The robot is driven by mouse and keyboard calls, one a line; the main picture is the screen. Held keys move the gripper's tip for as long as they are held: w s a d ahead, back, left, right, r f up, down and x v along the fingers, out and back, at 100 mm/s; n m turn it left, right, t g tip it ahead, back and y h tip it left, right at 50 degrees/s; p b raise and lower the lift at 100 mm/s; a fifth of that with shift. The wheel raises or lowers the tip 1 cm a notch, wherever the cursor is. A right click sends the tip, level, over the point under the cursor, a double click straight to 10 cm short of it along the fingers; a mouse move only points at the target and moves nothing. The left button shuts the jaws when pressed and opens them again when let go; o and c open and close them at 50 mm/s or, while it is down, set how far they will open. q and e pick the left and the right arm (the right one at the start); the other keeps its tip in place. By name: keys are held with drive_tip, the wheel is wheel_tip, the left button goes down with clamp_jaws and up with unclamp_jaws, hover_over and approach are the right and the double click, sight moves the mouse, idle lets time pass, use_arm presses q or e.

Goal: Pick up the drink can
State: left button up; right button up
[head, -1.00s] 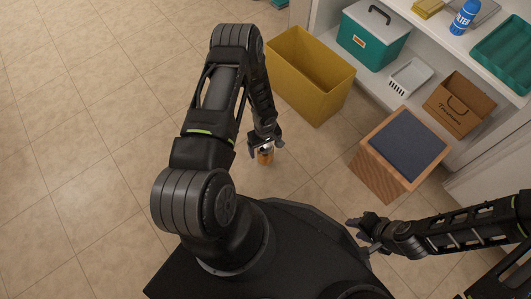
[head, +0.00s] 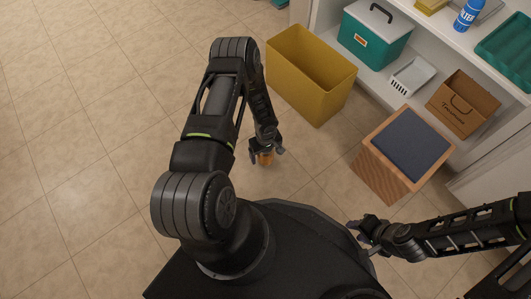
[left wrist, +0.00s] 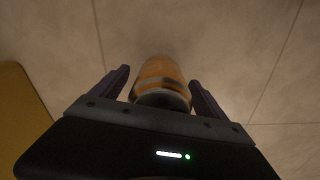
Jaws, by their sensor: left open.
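The drink can (head: 265,159) is orange with dark bands and sits low by the tiled floor, under my left gripper. In the left wrist view the can (left wrist: 160,80) is between the two open fingers of my left gripper (left wrist: 160,88), with a gap visible on each side. In the head view my left gripper (head: 266,151) is over the can and hides its upper part. My right gripper (head: 362,230) is at the lower right, far from the can; its fingers look apart with nothing between them.
A yellow bin (head: 311,78) stands behind the can, and a wooden stool with a dark cushion (head: 412,143) is to its right. The floor at left is clear.

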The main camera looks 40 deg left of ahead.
use_arm(q)
drive_tip(key=shift+c, duration=0.2)
drive_tip(key=c, duration=1.4)
wheel_tip(320, 180, up, 10)
drive_tip(key=p, duration=0.4)
